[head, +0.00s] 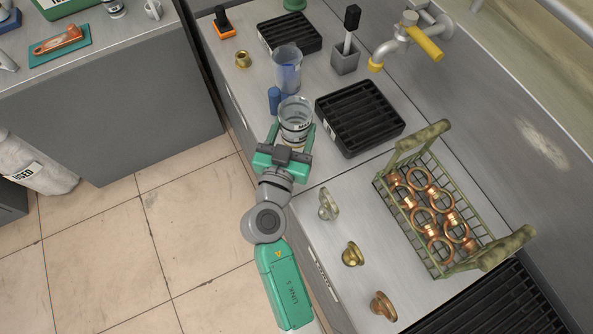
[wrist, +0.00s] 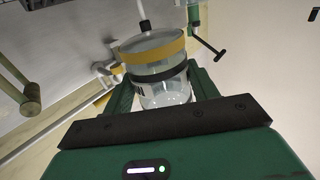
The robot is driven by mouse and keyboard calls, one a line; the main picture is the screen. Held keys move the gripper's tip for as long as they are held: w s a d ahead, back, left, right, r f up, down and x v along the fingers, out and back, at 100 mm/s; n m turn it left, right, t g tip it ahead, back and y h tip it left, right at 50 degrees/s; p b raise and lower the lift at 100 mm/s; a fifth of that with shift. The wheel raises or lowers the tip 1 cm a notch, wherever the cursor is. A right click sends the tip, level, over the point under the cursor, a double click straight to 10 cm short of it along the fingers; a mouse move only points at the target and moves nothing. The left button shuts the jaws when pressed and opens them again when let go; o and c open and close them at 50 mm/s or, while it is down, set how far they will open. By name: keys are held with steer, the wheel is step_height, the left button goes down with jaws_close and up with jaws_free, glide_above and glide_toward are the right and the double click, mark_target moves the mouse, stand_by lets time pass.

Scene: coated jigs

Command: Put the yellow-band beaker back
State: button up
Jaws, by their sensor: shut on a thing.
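My gripper (head: 293,136) is shut on a clear glass beaker (head: 296,112) at the counter's left edge, with a green finger on each side. In the wrist view the beaker (wrist: 158,72) has a yellow band near its rim and a black band below it. It looks empty. In the head view its lower part is partly hidden by my gripper, and I cannot tell whether its base touches the counter. A blue-tinted clear beaker (head: 287,72) stands just behind it, and a small blue cylinder (head: 274,99) is close at its left.
A black slatted rack (head: 360,118) lies right of the beaker, with another (head: 290,33) farther back. A brush holder (head: 345,58) and a yellow-handled tap (head: 420,40) are behind. A wire basket (head: 437,262) of copper rings stands at the right. Several metal fittings line the front counter.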

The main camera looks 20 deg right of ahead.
mark_target(293, 144)
steer(key=f, duration=0.1)
steer(key=f+b, duration=0.1)
steer(key=shift+w+d+f, duration=0.15)
steer(key=shift+d+f, duration=0.15)
steer(key=shift+w+d+f+m, duration=0.1)
steer(key=shift+w+d+m, duration=0.1)
steer(key=shift+m, duration=0.1)
step_height(293, 144, down, 10)
steer(key=b, duration=0.4)
steer(key=shift+s+b, duration=0.1)
steer(key=shift+b, duration=0.25)
steer(key=shift+r, duration=0.2)
steer(key=shift+f, duration=0.1)
steer(key=shift+f, duration=0.1)
steer(key=o, duration=1.1)
